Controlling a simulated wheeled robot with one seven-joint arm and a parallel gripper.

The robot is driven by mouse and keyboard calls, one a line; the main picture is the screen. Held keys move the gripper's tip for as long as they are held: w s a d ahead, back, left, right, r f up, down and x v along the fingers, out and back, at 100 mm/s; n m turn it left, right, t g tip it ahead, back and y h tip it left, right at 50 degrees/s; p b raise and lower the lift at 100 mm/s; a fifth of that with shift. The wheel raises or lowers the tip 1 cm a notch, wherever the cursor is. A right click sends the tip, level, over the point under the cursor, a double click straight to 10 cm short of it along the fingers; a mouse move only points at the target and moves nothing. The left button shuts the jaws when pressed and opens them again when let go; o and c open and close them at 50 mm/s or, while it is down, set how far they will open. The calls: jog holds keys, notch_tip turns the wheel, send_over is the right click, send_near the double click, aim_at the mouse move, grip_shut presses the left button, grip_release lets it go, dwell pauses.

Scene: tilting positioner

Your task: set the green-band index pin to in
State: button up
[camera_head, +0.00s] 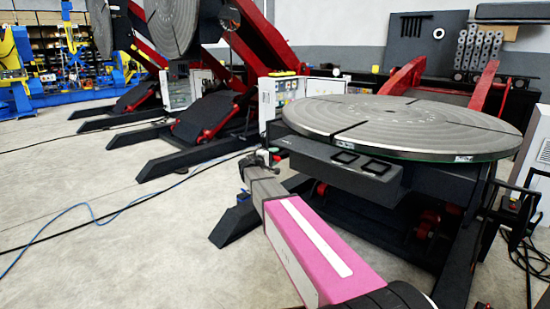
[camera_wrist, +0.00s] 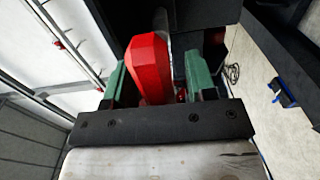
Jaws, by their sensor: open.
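My gripper (camera_head: 267,157) is beside the left end of the dark box under the round table. In the wrist view my gripper (camera_wrist: 156,64) is open, with a green finger on each side. A red, faceted knob-like part (camera_wrist: 148,70) stands between the fingers, closer to the left one. I cannot tell whether it touches that finger. A grey metal part shows behind the red one. I see no green band on the red part, so I cannot tell whether it is the green-band index pin. Its in or out position cannot be told either.
The round grooved table (camera_head: 400,122) lies nearly level above my gripper's right side. The dark box (camera_head: 338,166) with two square recesses sits below its rim. Cables (camera_head: 95,215) cross the open floor at left. Another positioner (camera_head: 205,115) stands behind.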

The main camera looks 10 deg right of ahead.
aim_at(281, 154)
jog(key=shift+w+d, duration=0.15)
jog(key=shift+d, duration=0.05)
grip_shut()
jog(key=shift+x, duration=1.95)
grip_release()
jog(key=shift+d, duration=0.1)
